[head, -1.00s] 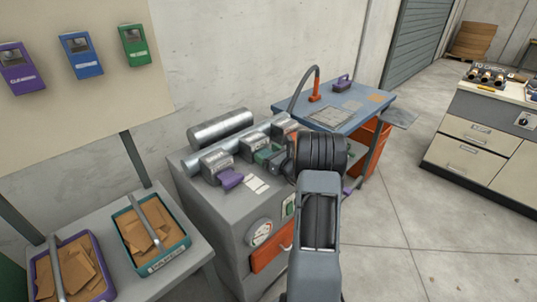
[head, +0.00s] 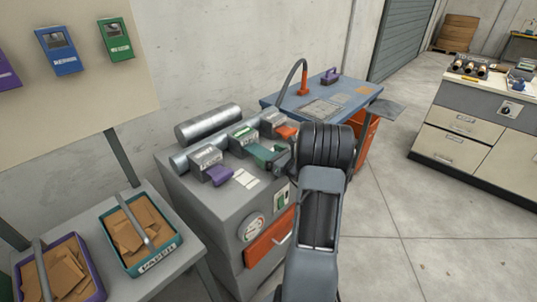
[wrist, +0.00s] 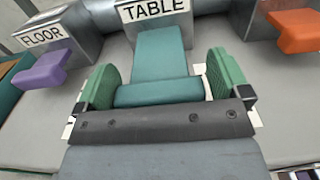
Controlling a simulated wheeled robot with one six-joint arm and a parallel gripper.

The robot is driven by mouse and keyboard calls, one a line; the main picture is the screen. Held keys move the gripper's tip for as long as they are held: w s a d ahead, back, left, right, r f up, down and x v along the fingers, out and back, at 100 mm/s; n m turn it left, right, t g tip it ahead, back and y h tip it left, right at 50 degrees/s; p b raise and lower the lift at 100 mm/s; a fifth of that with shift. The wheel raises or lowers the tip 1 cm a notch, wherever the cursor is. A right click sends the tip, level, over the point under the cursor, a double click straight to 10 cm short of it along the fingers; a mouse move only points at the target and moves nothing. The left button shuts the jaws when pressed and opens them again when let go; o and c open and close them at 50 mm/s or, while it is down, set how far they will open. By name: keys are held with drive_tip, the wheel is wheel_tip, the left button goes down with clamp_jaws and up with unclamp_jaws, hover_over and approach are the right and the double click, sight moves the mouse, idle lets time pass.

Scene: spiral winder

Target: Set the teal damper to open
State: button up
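The teal damper (wrist: 160,60) is a flat lever with a thicker bar at its near end, under a metal housing labelled TABLE (wrist: 155,10). It also shows in the head view (head: 259,152), partly hidden by my gripper (head: 281,160). In the wrist view, my gripper (wrist: 163,88) has its green-padded fingers on either side of the lever's bar. The fingers are apart, and a narrow gap shows at the right finger. Contact at the left finger is unclear.
A purple damper (head: 219,175), labelled FLOOR, sits to the left, and an orange damper (head: 286,132) to the right. All are on a grey cabinet (head: 205,205) with a gauge (head: 251,228). A blue table (head: 355,100) stands behind.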

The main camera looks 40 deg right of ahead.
drive_tip(key=shift+o, duration=0.4)
drive_tip(key=shift+w+a, duration=0.15)
drive_tip(key=s+d, duration=0.2)
drive_tip(key=s, duration=1.1)
drive_tip(key=shift+s+d, duration=0.2)
drive_tip(key=shift+s, duration=0.1)
